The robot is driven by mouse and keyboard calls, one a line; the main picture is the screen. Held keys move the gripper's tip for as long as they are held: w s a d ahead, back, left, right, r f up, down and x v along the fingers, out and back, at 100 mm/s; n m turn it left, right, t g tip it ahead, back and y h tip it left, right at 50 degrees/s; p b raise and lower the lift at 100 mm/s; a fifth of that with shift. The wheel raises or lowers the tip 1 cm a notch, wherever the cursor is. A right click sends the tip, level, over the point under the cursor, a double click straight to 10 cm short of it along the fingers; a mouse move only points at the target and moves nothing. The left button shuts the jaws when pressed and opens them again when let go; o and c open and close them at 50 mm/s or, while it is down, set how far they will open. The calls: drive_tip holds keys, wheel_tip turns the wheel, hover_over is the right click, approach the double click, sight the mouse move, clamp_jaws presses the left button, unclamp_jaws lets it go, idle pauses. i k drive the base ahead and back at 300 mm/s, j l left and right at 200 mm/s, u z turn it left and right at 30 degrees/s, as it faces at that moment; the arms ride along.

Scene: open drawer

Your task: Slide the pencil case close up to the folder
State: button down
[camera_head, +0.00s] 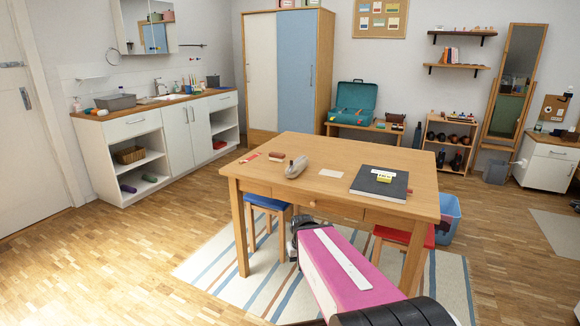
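The pencil case (296,167), a grey-beige rounded pouch, lies on the wooden table (330,158) left of its middle. A clear gap separates the pencil case and the folder. My arm reaches in from the bottom right, and my gripper (301,222) appears as a dark shape in front of the table's near edge, apart from the pencil case. Its fingers are too small and hidden to read.
A pale card (332,173) lies flat between the pencil case and the folder. A red item (277,156) and a small card (249,157) lie left of the case. A blue stool (268,202) and a red stool (398,235) stand under the table.

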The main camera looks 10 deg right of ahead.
sight(300, 164)
drive_tip(key=i+j+z, duration=0.1)
drive_tip(key=i+j, duration=0.2)
drive_tip(key=j, duration=0.2)
drive_tip(key=i+j+z, duration=0.1)
drive_tip(key=i+j, duration=0.15)
drive_tip(key=j, duration=0.25)
drive_tip(key=i+j+z, duration=0.1)
drive_tip(key=i+j, duration=0.15)
drive_tip(key=j, duration=0.3)
drive_tip(key=i+j+z, duration=0.1)
drive_tip(key=j, duration=0.45)
drive_tip(key=i+j, duration=0.3)
drive_tip(key=j, duration=0.25)
drive_tip(key=i+j+z, duration=0.15)
drive_tip(key=j, duration=0.4)
drive_tip(key=i+j+z, duration=0.1)
drive_tip(key=i+j, duration=0.15)
drive_tip(key=j, duration=0.35)
drive_tip(key=i+j+z, duration=0.1)
drive_tip(key=j, duration=0.5)
drive_tip(key=k+l, duration=0.1)
drive_tip(key=l, duration=0.6)
drive_tip(key=k+l, duration=0.1)
drive_tip(key=l, duration=0.6)
